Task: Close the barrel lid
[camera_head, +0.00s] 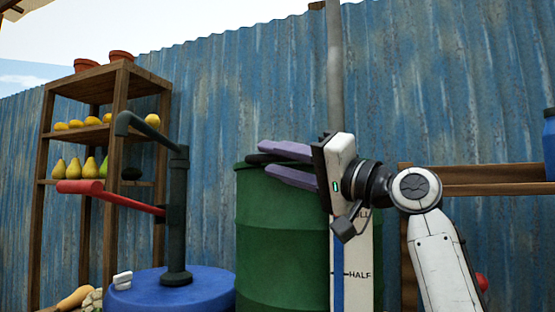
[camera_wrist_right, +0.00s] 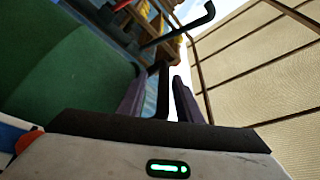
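The green barrel (camera_head: 282,235) stands upright in the middle of the head view. Its top is seen nearly edge-on, so I cannot tell how its lid lies. A black bar-like part (camera_head: 262,158) sits at the barrel's top edge. My right gripper (camera_head: 272,162) reaches in from the right over the barrel top. Its two purple fingers are apart, with the black part between them. In the right wrist view the fingers (camera_wrist_right: 158,82) also stand apart with a dark piece between them. A green surface (camera_wrist_right: 60,70) fills the left there. My left gripper is not in view.
A blue drum (camera_head: 185,292) with a dark pump (camera_head: 178,215) and red handle (camera_head: 80,187) stands left of the barrel. A wooden shelf (camera_head: 120,95) with fruit is behind it. A white level board (camera_head: 362,275) marked HALF stands at the barrel's right front.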

